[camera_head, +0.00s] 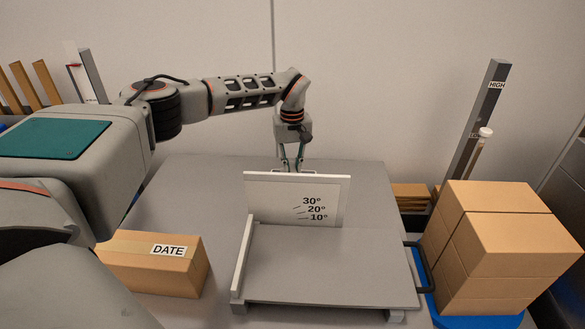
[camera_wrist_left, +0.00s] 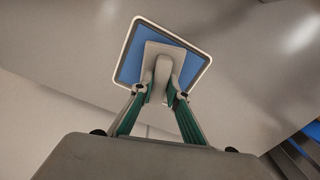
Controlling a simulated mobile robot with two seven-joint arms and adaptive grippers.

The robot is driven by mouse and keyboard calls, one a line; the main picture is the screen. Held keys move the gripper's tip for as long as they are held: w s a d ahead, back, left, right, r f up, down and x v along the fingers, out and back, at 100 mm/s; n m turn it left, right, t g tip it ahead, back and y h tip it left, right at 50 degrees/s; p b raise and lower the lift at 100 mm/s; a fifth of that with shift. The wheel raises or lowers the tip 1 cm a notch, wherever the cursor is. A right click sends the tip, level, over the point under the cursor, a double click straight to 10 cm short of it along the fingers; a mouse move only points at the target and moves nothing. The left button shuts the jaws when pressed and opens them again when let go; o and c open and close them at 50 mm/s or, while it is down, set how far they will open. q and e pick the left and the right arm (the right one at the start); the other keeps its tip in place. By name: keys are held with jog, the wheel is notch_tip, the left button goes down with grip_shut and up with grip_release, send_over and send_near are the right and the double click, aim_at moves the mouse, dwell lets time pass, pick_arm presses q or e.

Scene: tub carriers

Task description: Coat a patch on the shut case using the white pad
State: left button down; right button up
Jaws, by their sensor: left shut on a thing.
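The shut case appears to be the closed brown carton labelled DATE (camera_head: 130,249) on the left of the grey table; my arm partly covers it. My left gripper (camera_head: 291,166) is at the back of the table, just behind the upright angle board, far to the right of and behind the carton. In the left wrist view the gripper (camera_wrist_left: 161,88) is shut on the grey handle of a square pad (camera_wrist_left: 130,65), with a blue back and a white rim. The pad's working face is turned away. The angle board hides most of the pad in the head view. My right gripper is not in view.
The angle board (camera_head: 270,200), marked 30°, 20° and 10°, stands at the back of a grey raised stand (camera_head: 330,265) with a side rail. Stacked cartons (camera_head: 500,235) rest on a blue carrier at right. A tall post marked HIGH (camera_head: 478,125) stands behind them.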

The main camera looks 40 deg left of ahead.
aim_at(293, 168)
pick_arm(q)
jog(key=shift+f, duration=0.45)
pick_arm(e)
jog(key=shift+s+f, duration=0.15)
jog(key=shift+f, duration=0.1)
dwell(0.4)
pick_arm(q)
jog(key=shift+f, duration=0.1)
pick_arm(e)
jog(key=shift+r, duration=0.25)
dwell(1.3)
pick_arm(q)
jog(key=shift+r+p, duration=1.7)
jog(key=shift+r, duration=1.95)
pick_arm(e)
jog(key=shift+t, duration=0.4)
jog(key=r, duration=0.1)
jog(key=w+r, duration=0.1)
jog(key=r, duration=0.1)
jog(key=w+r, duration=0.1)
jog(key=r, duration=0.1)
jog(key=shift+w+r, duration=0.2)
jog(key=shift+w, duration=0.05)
pick_arm(q)
jog(key=shift+f, duration=0.1)
